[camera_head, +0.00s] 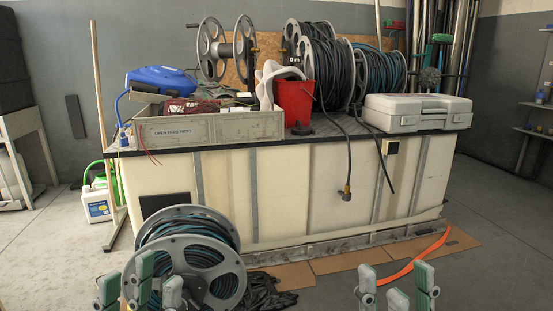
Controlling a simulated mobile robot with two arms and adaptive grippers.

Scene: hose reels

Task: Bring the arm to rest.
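My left gripper (140,290) shows at the bottom left edge of the head view. Its grey and green fingers point up and stand apart, with nothing seen between them. It is in front of a floor hose reel (237,285) and overlaps it in the picture; I cannot tell whether they touch. My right gripper (396,287) is at the bottom right of centre, fingers up and spread, with nothing seen between them. Most of both arms is below the frame.
A cream workbench (280,190) stands ahead, bearing hose reels (330,65), a red bucket (294,102), a grey crate (210,129) and a grey case (417,112). Cardboard (350,261) and an orange hose (412,263) lie on the floor before it. Floor at right is clear.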

